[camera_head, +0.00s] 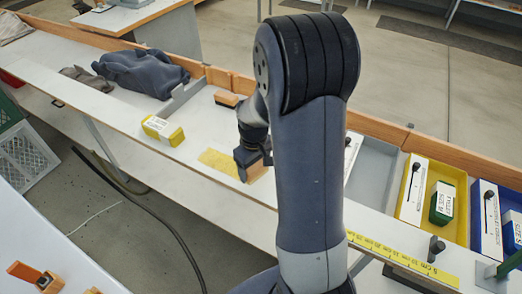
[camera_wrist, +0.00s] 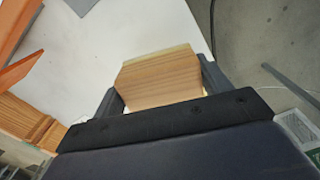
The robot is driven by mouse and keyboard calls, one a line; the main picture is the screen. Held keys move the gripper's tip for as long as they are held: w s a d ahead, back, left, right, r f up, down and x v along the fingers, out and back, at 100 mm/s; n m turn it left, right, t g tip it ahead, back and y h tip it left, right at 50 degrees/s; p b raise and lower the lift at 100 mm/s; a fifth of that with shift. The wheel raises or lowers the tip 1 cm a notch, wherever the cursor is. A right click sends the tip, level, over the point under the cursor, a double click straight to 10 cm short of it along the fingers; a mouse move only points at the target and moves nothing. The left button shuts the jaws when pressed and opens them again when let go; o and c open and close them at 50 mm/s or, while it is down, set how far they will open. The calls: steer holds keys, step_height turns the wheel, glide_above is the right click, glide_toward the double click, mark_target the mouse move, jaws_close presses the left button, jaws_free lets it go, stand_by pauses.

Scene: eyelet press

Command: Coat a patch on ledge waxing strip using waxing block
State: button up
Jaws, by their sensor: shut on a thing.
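The waxing block (camera_wrist: 160,80) is a wooden block with a pale yellow layer along its far edge. In the wrist view my gripper (camera_wrist: 158,92) is shut on it, one dark finger at each side. In the head view the block (camera_head: 257,173) shows under my gripper (camera_head: 250,160), low over the white ledge. A flat yellow patch (camera_head: 215,159), which looks like the waxing strip, lies on the ledge just left of the block and is partly hidden by it. I cannot tell whether the block touches the strip.
A yellow labelled box (camera_head: 163,130), a wooden-topped block (camera_head: 227,98), a grey bracket (camera_head: 183,97) and dark cloth (camera_head: 140,72) are on the ledge. Yellow (camera_head: 459,190) and blue trays stand at right. A wooden rim (camera_head: 380,128) runs along the back. My arm hides the middle.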

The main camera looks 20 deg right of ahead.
steer(key=shift+r+p, duration=2.05)
steer(key=shift+r, duration=1)
steer(key=shift+a, duration=0.1)
